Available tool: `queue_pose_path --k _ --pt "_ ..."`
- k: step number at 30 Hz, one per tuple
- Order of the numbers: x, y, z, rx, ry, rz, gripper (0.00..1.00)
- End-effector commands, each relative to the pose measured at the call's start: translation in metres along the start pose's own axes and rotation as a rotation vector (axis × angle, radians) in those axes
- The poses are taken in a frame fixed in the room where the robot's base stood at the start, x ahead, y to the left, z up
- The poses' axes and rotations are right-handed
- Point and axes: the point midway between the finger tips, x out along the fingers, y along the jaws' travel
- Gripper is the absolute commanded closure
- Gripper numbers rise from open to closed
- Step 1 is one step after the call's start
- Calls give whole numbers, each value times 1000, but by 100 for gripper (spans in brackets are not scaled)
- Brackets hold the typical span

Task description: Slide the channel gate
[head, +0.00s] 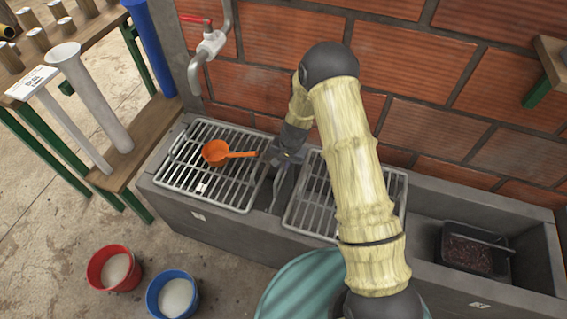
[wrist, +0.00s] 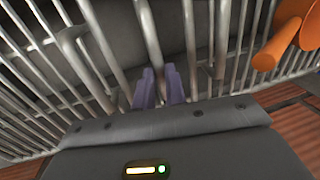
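My gripper (head: 286,158) is low over the concrete trough, in the gap between the two metal grates. In the wrist view its two purple fingers (wrist: 160,84) are close together with a narrow space between them. A thin upright grey metal piece (head: 279,188), which may be the channel gate, shows just below my gripper. In the wrist view a thin metal bar (wrist: 149,38) runs down toward the fingertips. I cannot tell whether the fingers are closed on it. My wrist hides part of the gap.
An orange scoop (head: 217,152) lies on the left grate (head: 183,181), close to my gripper. The right grate (head: 311,209) is partly behind my arm. A dark container (head: 480,256) sits at the trough's right. Red (head: 101,284) and blue (head: 157,308) buckets stand in front.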

Motion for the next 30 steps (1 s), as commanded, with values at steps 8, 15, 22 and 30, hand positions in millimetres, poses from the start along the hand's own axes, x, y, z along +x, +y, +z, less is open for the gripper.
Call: queue_pose_path --k 8,15,22,30 --pt "-5 -1 0 0 0 0 100" --pt "-36 -7 0 -1 0 -1 100" --pt "-72 -14 -1 -1 1 -1 100" --pt "-114 -23 -1 -1 2 -2 100"
